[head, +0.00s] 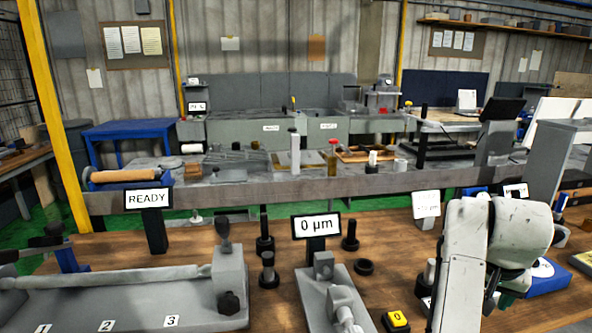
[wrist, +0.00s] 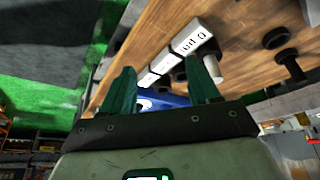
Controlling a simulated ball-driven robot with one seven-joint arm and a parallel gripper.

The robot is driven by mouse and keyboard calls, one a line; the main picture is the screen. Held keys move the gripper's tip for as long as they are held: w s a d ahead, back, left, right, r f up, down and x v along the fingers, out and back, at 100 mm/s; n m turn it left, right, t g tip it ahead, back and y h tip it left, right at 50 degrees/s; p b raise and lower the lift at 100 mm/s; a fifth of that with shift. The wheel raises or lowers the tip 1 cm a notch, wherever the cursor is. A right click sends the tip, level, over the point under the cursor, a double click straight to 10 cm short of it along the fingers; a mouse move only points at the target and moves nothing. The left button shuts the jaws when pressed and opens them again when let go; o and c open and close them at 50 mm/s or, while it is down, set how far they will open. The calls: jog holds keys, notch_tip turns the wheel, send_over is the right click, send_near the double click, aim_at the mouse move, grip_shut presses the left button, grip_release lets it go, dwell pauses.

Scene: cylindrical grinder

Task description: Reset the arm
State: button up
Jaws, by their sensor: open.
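My arm rises at the right of the head view, in front of the wooden bench. Its end bends down and away there, and the jaws are hidden. In the wrist view my gripper (wrist: 163,88) shows two teal fingers spread apart with nothing between them. Beyond the fingers are the bench top (wrist: 240,32), white label blocks (wrist: 192,36) and a blue object (wrist: 165,101). The fingers appear apart from all of these.
The bench holds a grey fixture numbered 1 to 3 (head: 115,310), a READY sign (head: 148,198), a 0 µm display (head: 316,227), a yellow button (head: 397,319) and several dark posts (head: 265,243). A grey rail (head: 270,187) runs behind them. Green floor (head: 38,215) shows at left.

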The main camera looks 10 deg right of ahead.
jog(key=s+a+f+n, duration=0.2)
jog(key=s+f, duration=0.4)
jog(key=f, duration=0.5)
jog(key=s+a+f+n+y, duration=0.1)
jog(key=s+a+f, duration=0.3)
jog(key=s, duration=0.4)
jog(key=s+a+f+n+g+y, duration=0.1)
jog(key=s+a+f+n, duration=0.2)
jog(key=s+a+f, duration=0.2)
jog(key=s+a+f+n+g+y, duration=0.1)
jog(key=s+a+f, duration=0.4)
jog(key=s, duration=0.6)
jog(key=shift+s+a+f+n, duration=0.15)
jog(key=shift+s+f+n, duration=0.15)
jog(key=shift+n, duration=0.4)
